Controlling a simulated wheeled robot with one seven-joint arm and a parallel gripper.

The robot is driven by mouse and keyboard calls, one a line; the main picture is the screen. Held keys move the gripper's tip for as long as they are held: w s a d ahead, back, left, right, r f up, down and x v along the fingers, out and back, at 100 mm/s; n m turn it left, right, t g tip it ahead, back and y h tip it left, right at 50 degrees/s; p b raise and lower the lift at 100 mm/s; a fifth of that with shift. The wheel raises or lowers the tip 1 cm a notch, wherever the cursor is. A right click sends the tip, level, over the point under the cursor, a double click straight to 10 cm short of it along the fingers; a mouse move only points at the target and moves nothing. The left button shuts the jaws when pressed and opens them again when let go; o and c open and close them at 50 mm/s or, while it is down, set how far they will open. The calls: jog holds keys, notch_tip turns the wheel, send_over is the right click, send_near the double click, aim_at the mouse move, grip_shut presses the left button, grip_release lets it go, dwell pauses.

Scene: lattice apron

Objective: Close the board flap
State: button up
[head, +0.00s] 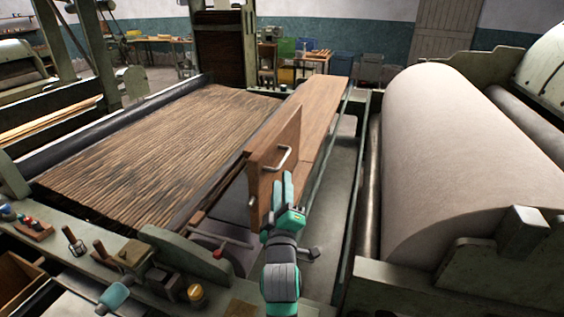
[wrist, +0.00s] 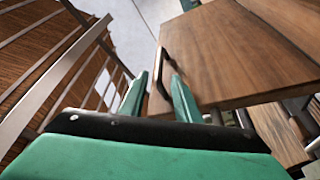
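The board flap (head: 264,160) is a brown wooden panel standing raised, roughly upright, at the near end of a long wooden board. A curved metal handle (head: 284,158) is on its right face. My gripper (head: 283,180) is in front of that face, just below the handle. In the wrist view the flap (wrist: 235,50) fills the upper right, and the dark handle (wrist: 163,68) shows beyond and between my two green fingertips (wrist: 156,85). The fingers are apart with a gap between them. I cannot tell whether either finger touches the handle.
The long wooden board (head: 322,100) runs away behind the flap. A wide slatted wooden lattice (head: 160,150) lies to the left. A large pale roller (head: 460,150) is to the right, past a narrow floor gap. Levers and a small control bench (head: 150,270) stand at the near left.

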aim_at(282, 161)
jog(key=x, duration=0.9)
jog(key=shift+w, duration=0.25)
jog(key=shift+c, duration=0.6)
grip_shut()
